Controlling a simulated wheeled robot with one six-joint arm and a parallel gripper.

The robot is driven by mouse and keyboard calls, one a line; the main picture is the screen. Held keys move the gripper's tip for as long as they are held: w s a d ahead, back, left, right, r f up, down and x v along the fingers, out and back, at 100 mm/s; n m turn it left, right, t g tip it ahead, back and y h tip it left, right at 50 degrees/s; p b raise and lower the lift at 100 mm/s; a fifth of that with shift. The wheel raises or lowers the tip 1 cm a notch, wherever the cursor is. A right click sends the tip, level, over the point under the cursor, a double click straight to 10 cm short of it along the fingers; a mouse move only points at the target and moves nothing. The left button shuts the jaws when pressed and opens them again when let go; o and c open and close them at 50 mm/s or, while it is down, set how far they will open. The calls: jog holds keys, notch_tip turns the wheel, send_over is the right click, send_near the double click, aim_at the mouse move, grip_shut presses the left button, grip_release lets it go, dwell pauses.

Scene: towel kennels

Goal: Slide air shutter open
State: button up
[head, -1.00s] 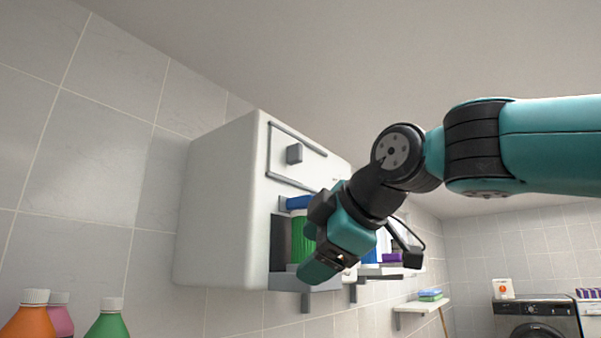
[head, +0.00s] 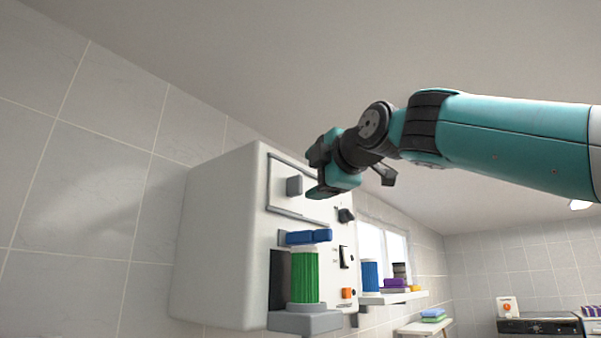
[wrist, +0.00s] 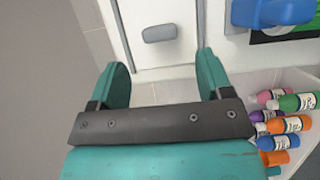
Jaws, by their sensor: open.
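The air shutter is a pale plate (head: 279,192) framed by grey rails on the front of the white wall cabinet (head: 215,240). Its grey knob (head: 294,185) stands out from the plate, and this knob also shows in the wrist view (wrist: 158,33). My gripper (head: 316,180) is open and empty, just right of the knob in the head view, hiding part of the shutter's right side. In the wrist view my gripper (wrist: 163,77) has its two teal fingers spread wide. The knob lies ahead of the gap between them, apart from both fingers.
Below the shutter, a blue block (head: 305,237) sits above a green ribbed cylinder (head: 305,275) on a grey ledge (head: 305,318). A black dial (head: 346,215) and switch (head: 345,257) are to their right. Several bottles (wrist: 283,125) lie in a tray lower right.

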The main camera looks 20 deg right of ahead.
aim_at(300, 184)
jog(key=w, duration=0.1)
jog(key=w+p, duration=0.1)
jog(key=w, duration=0.1)
jog(key=w+a+p, duration=0.1)
jog(key=shift+w+r, duration=0.15)
jog(key=shift+w, duration=0.25)
jog(key=shift+w+a, duration=0.1)
jog(key=shift+w, duration=0.6)
jog(key=shift+c, duration=0.4)
